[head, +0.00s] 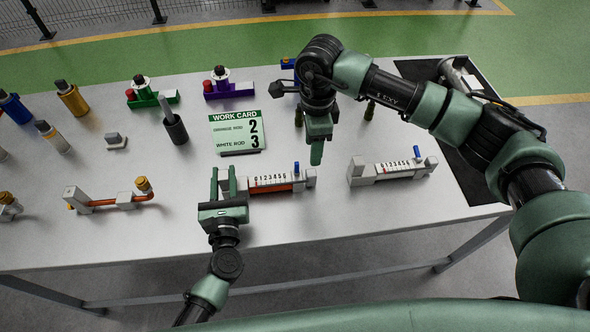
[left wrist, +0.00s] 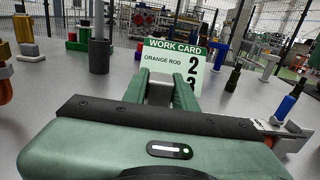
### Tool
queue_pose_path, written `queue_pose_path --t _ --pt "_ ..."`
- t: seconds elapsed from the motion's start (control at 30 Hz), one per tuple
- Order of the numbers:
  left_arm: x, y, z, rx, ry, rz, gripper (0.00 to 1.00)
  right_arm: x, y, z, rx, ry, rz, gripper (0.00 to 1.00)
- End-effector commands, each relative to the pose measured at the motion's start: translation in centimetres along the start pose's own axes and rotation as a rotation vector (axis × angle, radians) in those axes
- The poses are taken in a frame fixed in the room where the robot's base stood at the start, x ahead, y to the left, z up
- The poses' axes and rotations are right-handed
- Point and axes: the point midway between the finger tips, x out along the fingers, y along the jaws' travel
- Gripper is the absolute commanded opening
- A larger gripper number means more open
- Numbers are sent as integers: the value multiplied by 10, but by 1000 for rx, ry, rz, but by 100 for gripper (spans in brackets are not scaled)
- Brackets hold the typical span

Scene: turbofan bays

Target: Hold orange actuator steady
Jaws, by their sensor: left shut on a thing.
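The orange actuator (head: 280,182) lies on the table, a grey body with a numbered scale, an orange rod and a small blue lever near its right end. My left gripper (head: 223,181) is shut on its left end block; the grey block shows between the fingers in the left wrist view (left wrist: 160,92). The actuator's blue lever (left wrist: 287,104) shows at the right there. A similar actuator with a pale rod (head: 395,171) lies to the right, untouched. My right gripper (head: 317,155) points down above the table, behind and between the two actuators; its finger gap is hidden.
The work card (head: 237,131) stands behind the orange actuator, reading orange rod 2, white rod 3. A copper pipe piece (head: 120,200) lies left. Green (head: 150,97) and purple (head: 225,91) fixtures, a dark-based cylinder (head: 173,122) and coloured cylinders stand farther back. The table's front is clear.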

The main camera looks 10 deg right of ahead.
Motion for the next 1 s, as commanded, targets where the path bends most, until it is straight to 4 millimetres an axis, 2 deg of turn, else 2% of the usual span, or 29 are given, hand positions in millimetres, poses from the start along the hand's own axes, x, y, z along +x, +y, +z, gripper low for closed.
queue_pose_path --t 0.3,0.5,0.7,1.0 --pt "0 0 0 2 0 0 0 61 2 0 -1 1 5 47" --pt "0 0 0 2 0 0 0 95 1 0 -1 0 3 47" --pt "0 0 0 1 0 0 0 111 1 0 -2 0 2 47" --pt "0 0 0 1 0 0 0 113 0 0 -2 1 0 47"
